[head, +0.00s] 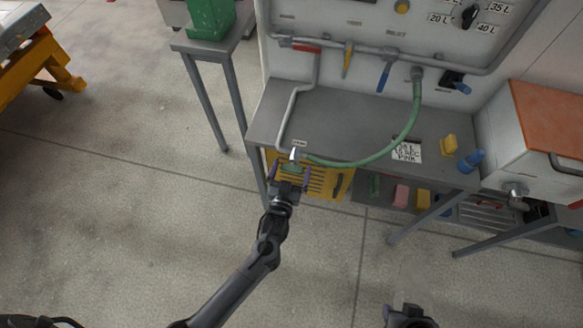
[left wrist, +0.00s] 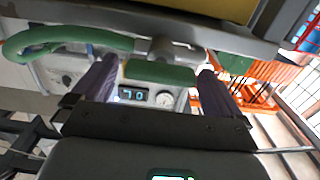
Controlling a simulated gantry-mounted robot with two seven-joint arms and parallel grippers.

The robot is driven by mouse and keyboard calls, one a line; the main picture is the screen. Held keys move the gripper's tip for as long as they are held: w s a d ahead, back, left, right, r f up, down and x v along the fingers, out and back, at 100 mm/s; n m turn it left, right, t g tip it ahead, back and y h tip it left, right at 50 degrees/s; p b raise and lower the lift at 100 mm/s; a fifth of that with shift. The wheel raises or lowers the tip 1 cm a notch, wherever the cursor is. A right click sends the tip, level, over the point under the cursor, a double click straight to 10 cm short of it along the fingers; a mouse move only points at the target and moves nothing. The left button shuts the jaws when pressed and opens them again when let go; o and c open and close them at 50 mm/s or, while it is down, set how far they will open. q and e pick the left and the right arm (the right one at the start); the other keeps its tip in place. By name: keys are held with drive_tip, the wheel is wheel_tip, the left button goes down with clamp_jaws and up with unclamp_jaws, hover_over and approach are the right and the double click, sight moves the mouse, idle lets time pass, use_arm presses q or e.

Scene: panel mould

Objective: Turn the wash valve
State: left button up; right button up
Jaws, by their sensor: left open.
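A metal tap fitting (head: 295,153) sits at the front left edge of the grey bench, under a small label. A green handle (left wrist: 160,73) shows below a grey stem in the left wrist view; which valve is the wash valve I cannot read. My left gripper (head: 291,174) is open at the bench's front edge, just below the fitting. In the left wrist view its two purple fingers (left wrist: 157,80) stand on either side of the green handle, with gaps visible. My right gripper (head: 409,316) shows only partly at the bottom edge, its jaws unclear.
A green hose (head: 408,130) runs from the panel across the bench to the fitting. Red (head: 306,48), yellow (head: 347,60) and blue (head: 384,77) handles hang from the panel pipe. The floor in front is clear.

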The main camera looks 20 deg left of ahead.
use_arm(q)
drive_tip(key=s+d, duration=0.1)
drive_tip(key=s, duration=0.9)
drive_tip(key=shift+s+d+p, duration=0.15)
drive_tip(key=shift+d+p, duration=0.1)
drive_tip(key=shift+p, duration=0.15)
